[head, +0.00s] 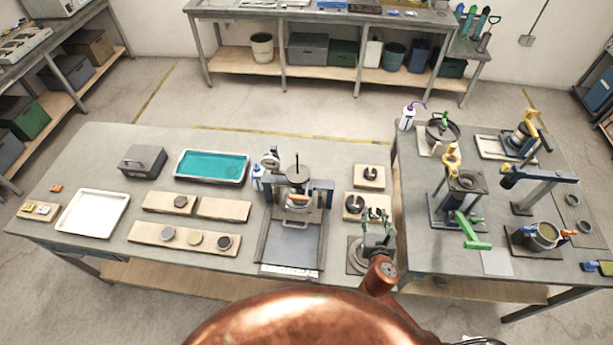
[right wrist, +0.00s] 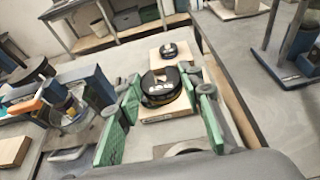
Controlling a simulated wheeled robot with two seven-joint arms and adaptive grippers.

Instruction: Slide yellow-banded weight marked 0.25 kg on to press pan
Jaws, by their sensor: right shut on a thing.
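My right gripper (head: 376,220) is at the front right of the left table, over the edge of a small wooden board (head: 350,214). Its green fingers stand either side of a dark round weight (right wrist: 160,88) in the right wrist view, with a thin yellowish line on its side. It is shut on this weight, though contact is hard to see and the marking is unreadable. The blue-framed press (head: 318,190) stands to the left, with a round dark pan (head: 299,175) and central rod. The press also shows in the right wrist view (right wrist: 97,85). My left gripper is out of view.
Another dark weight (head: 370,173) rests on a board behind. More boards with discs (head: 185,240), a teal tray (head: 211,166) and a white tray (head: 93,212) lie left. A bottle (head: 257,178) stands beside the press. The right table (head: 415,180) holds several devices.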

